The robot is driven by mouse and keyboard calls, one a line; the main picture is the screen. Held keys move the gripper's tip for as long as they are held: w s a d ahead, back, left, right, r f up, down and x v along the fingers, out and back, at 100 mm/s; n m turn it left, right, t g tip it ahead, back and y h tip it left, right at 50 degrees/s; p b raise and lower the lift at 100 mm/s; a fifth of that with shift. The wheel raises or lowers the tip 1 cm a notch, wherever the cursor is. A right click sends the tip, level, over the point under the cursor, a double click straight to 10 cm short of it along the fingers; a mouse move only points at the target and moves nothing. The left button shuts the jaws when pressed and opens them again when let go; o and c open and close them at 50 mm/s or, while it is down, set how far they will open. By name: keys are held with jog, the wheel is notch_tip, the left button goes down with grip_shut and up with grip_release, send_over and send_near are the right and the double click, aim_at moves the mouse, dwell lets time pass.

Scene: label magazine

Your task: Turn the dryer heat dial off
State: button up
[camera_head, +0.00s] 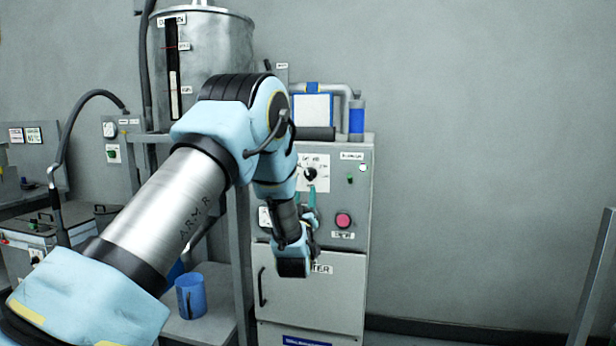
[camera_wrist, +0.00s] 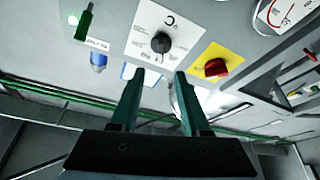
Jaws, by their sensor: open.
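A black dial (camera_head: 310,173) sits on a white marked plate on the upper front of a grey cabinet. It also shows in the wrist view (camera_wrist: 161,42), with its scale around it; the lettering is too small to read surely. My gripper (camera_wrist: 157,72) is open, with two teal fingers and nothing between them. In the wrist view the fingertips point toward the dial, just below it in the picture, and appear apart from it. In the head view my gripper (camera_head: 312,194) is partly hidden by my wrist, close to the dial.
A red knob on a yellow plate (camera_wrist: 215,67) is right of the dial in the wrist view, near a round gauge (camera_wrist: 288,10). A green switch (camera_wrist: 84,24) is left. The head view shows a pink-red button (camera_head: 343,220) below the dial and a blue cup (camera_head: 191,296) on a shelf.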

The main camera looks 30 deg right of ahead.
aim_at(308, 174)
jog(key=p+x, duration=0.3)
jog(key=x, duration=0.5)
jog(key=shift+w+d+r, duration=0.15)
jog(key=shift+w+r, duration=0.1)
jog(key=shift+w+d+r+p, duration=0.1)
jog(key=shift+w+d+p, duration=0.15)
jog(key=shift+w+p, duration=0.2)
grip_shut()
